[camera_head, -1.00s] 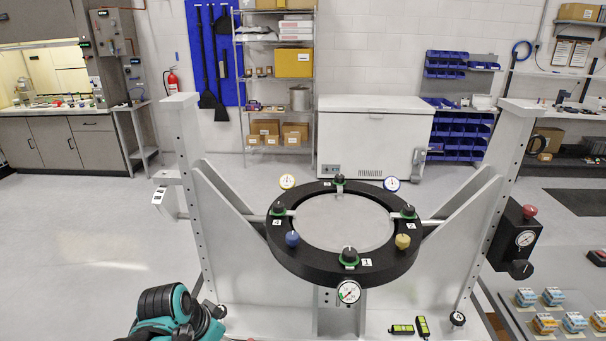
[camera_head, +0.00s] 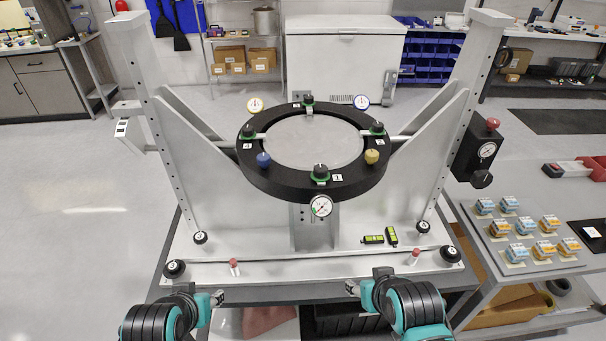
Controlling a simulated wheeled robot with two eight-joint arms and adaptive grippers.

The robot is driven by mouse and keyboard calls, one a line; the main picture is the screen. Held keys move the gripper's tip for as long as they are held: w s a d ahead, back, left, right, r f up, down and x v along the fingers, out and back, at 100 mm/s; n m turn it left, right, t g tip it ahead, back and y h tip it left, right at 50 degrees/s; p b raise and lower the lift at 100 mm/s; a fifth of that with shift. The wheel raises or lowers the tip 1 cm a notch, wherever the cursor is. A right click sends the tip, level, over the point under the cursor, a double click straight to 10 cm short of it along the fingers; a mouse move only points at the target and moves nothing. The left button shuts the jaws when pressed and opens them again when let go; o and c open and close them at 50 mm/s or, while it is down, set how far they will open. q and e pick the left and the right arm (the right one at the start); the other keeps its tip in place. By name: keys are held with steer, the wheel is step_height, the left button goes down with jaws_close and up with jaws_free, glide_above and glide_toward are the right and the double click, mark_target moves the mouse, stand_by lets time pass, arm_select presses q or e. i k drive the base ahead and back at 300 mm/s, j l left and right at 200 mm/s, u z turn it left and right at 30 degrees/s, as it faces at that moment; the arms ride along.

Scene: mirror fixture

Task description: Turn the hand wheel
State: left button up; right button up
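The mirror fixture is a white frame with a black ring (camera_head: 255,178) around a round mirror (camera_head: 313,142). The ring carries several black knobs on green bases, such as the front knob (camera_head: 320,172), plus a blue knob (camera_head: 263,160) and a yellow knob (camera_head: 372,157). Small black wheel-like knobs sit low on the base at left (camera_head: 174,269) and right (camera_head: 450,254). Which one is the hand wheel is unclear. My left gripper (camera_head: 218,297) and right gripper (camera_head: 351,288) are at the base's front edge, apart from every knob. Their fingers are too small to read.
A black box with a red button (camera_head: 492,124) and gauge is on the right post. A side table (camera_head: 480,235) with several blue-orange blocks is at right. Open floor is at left.

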mark_target(481, 179)
steer(key=z, duration=1.5)
steer(key=u, duration=0.9)
steer(key=l+u, duration=0.45)
steer(key=l, duration=0.15)
steer(key=l+u, duration=0.5)
steer(key=k+l+u, duration=0.25)
steer(key=l+u, duration=0.2)
steer(key=l, duration=0.2)
